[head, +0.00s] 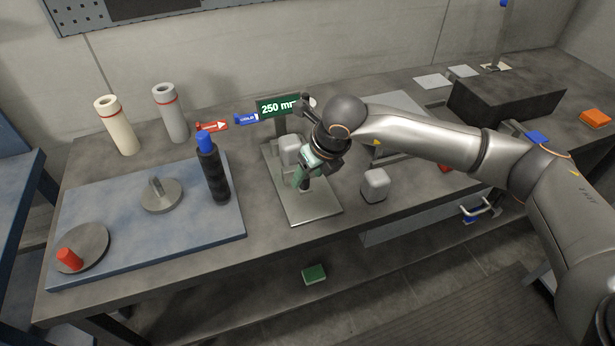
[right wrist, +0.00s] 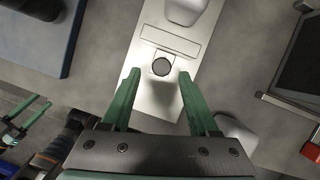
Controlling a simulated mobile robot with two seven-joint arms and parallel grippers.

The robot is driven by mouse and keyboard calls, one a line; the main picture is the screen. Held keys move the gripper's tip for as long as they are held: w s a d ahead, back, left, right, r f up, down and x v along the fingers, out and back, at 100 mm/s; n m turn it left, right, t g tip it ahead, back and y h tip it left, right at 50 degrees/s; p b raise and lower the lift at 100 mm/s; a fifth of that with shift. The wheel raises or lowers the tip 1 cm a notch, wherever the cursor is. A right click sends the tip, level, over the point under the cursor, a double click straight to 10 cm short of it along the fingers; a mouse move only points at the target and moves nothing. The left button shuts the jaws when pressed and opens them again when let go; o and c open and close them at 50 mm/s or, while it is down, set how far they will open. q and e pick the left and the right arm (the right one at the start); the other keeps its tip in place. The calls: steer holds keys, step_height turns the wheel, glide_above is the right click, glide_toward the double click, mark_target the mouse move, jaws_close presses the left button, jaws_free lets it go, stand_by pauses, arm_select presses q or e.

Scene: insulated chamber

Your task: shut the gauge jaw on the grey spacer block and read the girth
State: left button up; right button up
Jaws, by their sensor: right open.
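The gauge's metal plate (head: 318,208) lies on the bench under a display (head: 275,107) showing "250 mm", its right edge partly covered. One grey block (head: 289,149) stands on the plate's far part. Another grey block (head: 375,185) stands on the bench right of the plate. I cannot tell which is the spacer block. My right gripper (head: 301,180) is over the plate with green fingers apart and empty. In the right wrist view a dark round knob (right wrist: 162,66) on the plate lies ahead of the fingers (right wrist: 160,86).
A blue board (head: 110,238) at left carries a black bottle-like cylinder (head: 213,175) with a blue top and two round discs. Cream (head: 123,130) and grey (head: 172,118) cylinders stand behind it. A dark box (head: 505,102) stands at right. Bare bench lies around the loose block.

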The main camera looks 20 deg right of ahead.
steer(key=v, duration=1)
steer(key=shift+r+b, duration=0.2)
steer(key=shift+b, duration=0.2)
